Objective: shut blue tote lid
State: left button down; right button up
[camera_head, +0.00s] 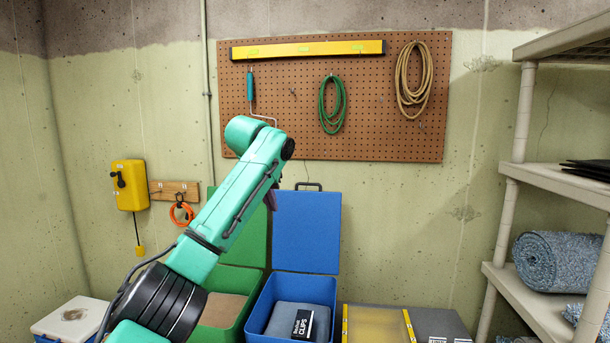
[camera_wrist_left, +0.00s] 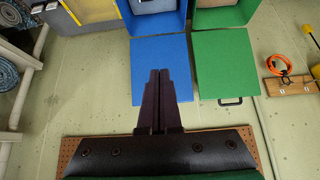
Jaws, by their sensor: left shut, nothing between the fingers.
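The blue tote (camera_head: 256,320) stands on the floor with its blue lid (camera_head: 307,235) raised upright against the wall, a dark handle (camera_head: 308,186) at its top edge. Inside lie a grey folded cloth and a black labelled packet (camera_head: 303,324). My left gripper (camera_head: 270,199) hangs at the lid's upper left edge, its dark fingers small in the head view. In the left wrist view, upside down, the shut fingers (camera_wrist_left: 160,72) overlap the blue lid (camera_wrist_left: 180,52); I cannot tell whether they touch it. The blue lid's handle is hidden there. My right gripper is not in view.
A green tote (camera_head: 240,337) with its green lid (camera_head: 251,244) raised stands left of the blue one, partly behind my left arm. A yellow-edged bin (camera_head: 375,325) stands at right. A shelf rack (camera_head: 516,140) is far right; a pegboard (camera_head: 310,120) hangs above.

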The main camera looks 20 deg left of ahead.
aim_at(307, 224)
jog(key=i+j, duration=0.15)
jog(key=i, duration=0.3)
jog(key=i+j, duration=0.2)
jog(key=i, duration=0.25)
jog(key=i+j, duration=0.15)
jog(key=i, duration=0.3)
